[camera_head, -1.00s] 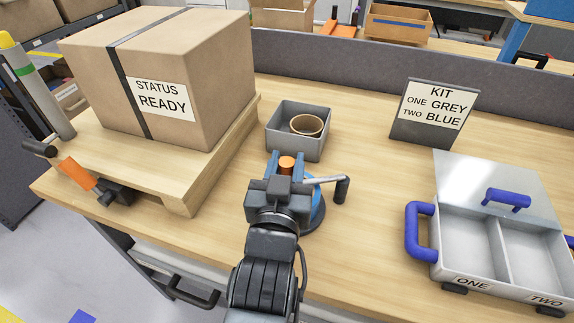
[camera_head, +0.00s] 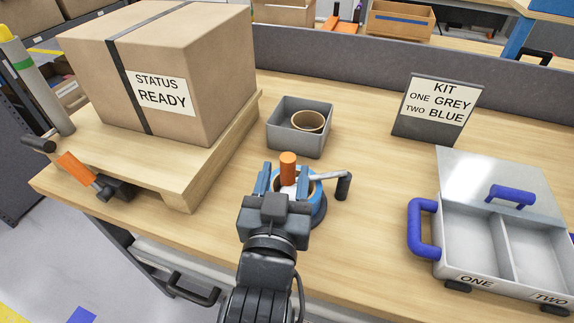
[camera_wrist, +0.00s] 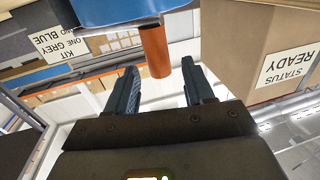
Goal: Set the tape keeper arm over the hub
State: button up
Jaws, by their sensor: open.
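The tape stand (camera_head: 318,204) is blue and stands on the bench, partly hidden behind my gripper. A brown-cored tape roll (camera_head: 307,186) seems to sit on its hub; the hub is mostly covered. An orange upright grip (camera_head: 288,168), apparently the keeper arm's handle, rises there and shows in the wrist view (camera_wrist: 155,50). A grey metal arm with a black crank handle (camera_head: 343,186) reaches right from the stand. My gripper (camera_head: 280,180) is open, with its blue fingers apart. In the wrist view the orange grip is beyond the fingertips, between their lines; I see no contact.
A grey bin (camera_head: 290,139) holding a brown ring stands behind the stand. A large box (camera_head: 205,75) on a wooden pallet (camera_head: 190,175) is at left. A kit sign (camera_head: 435,108) and a two-compartment case (camera_head: 490,245) are at right. Bench between is clear.

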jog(key=s, duration=0.3)
jog(key=shift+s+a, duration=0.35)
jog(key=shift+r, duration=0.1)
